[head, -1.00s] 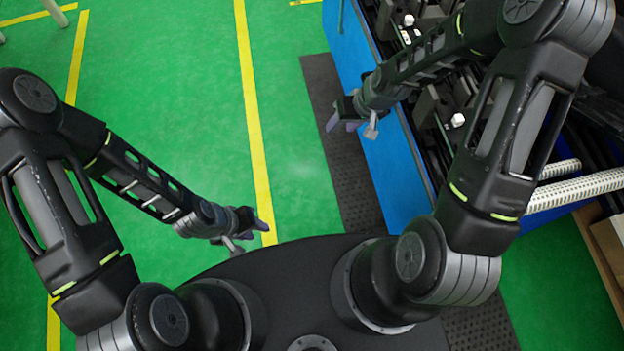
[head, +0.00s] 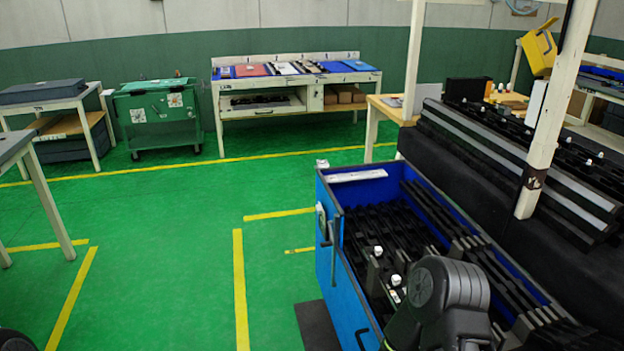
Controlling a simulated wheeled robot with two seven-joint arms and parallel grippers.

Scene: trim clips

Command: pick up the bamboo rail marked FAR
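I cannot make out a bamboo rail marked FAR anywhere in the head view; no such marking is legible. A white bench (head: 300,109) stands against the far wall. Flat pieces in blue, red, white and black lie on its top, too small to identify. Neither of my grippers is in the picture. Only a dark part of my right arm shows at the bottom right, in front of the blue bin.
A blue bin (head: 345,283) holding dark racks stands at right. Behind it are a white post (head: 545,110) and long dark rails. A green cart (head: 157,117) and grey-topped tables (head: 45,105) stand at left. Green floor (head: 160,250) with yellow lines is open in the middle.

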